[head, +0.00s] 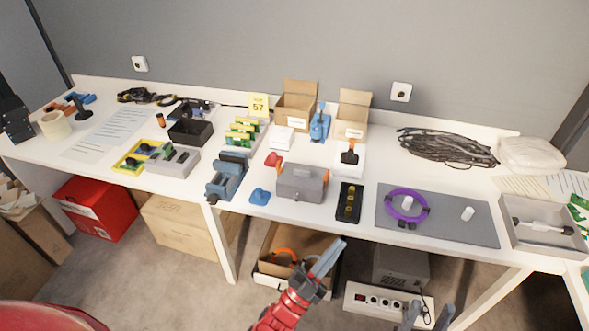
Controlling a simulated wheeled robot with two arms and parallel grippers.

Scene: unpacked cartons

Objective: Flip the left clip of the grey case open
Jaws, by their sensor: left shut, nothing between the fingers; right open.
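The grey case (300,183) sits near the front edge of the white table, at the middle of the head view.
A blue vise (228,176) and a blue lump (260,196) stand left of the case. A black tray with yellow round parts (348,202) is close on its right. A grey mat with a purple ring (407,206) lies further right. Open cartons (297,112) stand behind.

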